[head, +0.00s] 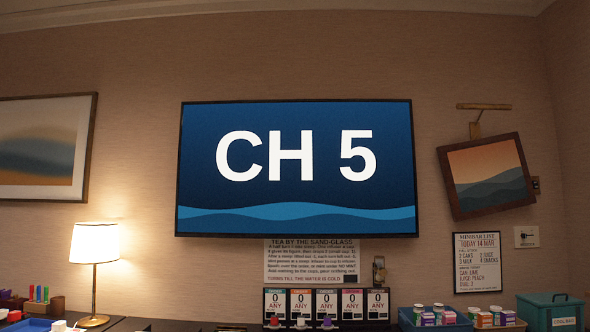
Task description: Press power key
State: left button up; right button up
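A wall-mounted television (297,168) is in the middle of the head view. Its screen is lit and shows "CH 5" in white on blue. I cannot make out a power key or a remote control in this view. Neither of my grippers is in view.
A dark counter runs along the bottom edge, mostly cut off. On it are a lit lamp (94,245), a rack of cards (326,303), a blue tray (405,317) with small boxes, and a teal box (552,310). A tilted picture (487,177) hangs at right.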

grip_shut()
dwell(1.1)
pick_arm(q)
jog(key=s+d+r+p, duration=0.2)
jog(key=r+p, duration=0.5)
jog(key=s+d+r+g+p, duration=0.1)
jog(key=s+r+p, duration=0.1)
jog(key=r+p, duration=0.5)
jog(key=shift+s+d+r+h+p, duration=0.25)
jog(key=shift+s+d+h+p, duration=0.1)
jog(key=shift+p, duration=0.1)
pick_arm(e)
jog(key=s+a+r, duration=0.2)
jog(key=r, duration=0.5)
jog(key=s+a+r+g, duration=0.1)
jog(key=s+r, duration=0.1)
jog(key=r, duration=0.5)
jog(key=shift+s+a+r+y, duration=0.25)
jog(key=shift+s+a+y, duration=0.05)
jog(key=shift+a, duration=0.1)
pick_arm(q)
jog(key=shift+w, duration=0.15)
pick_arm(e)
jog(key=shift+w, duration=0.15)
